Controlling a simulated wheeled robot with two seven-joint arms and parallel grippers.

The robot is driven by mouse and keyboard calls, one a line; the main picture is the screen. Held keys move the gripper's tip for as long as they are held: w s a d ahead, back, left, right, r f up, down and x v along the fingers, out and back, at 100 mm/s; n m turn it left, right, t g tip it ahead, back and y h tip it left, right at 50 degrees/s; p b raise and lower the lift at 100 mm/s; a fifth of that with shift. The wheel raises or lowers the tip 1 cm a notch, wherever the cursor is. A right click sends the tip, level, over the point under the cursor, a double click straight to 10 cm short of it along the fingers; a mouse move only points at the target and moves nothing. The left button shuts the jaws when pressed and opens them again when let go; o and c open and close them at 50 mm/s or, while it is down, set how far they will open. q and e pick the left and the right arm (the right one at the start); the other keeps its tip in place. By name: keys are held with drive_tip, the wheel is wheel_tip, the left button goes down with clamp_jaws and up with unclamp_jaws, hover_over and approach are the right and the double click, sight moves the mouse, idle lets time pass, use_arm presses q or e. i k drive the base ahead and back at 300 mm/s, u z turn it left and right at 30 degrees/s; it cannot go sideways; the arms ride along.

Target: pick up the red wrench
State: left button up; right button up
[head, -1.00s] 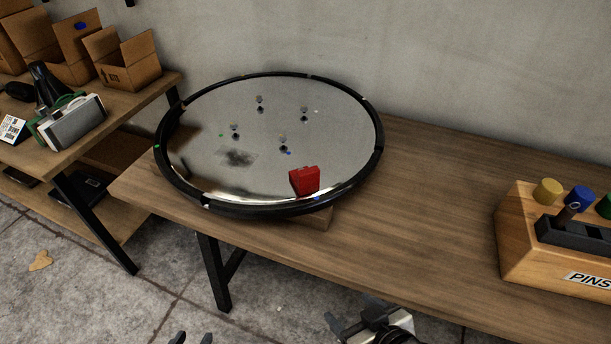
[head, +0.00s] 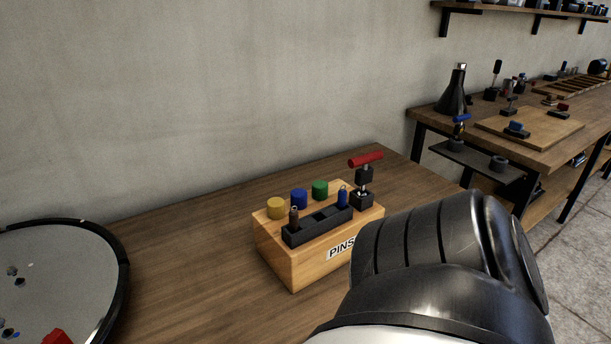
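A tool with a red crossbar handle (head: 366,159), which looks like the red wrench, stands upright in a small black holder (head: 362,200). The holder is at the back right of the wooden block labelled PINS (head: 290,269). A red block-like object (head: 56,337) also shows at the lower left, on the round black-rimmed plate (head: 119,285). A large black and white link of my own arm fills the lower right and hides the block's right front part. Neither of my grippers is in view.
The block holds yellow (head: 276,208), blue (head: 299,198) and green (head: 320,189) pegs and a black rack (head: 317,226). The wooden table (head: 190,255) is bare between plate and block. Another bench (head: 575,150) with tools and a black bottle (head: 453,93) stands at right.

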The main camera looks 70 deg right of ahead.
sight(364, 174)
drive_tip(key=z, duration=2.45)
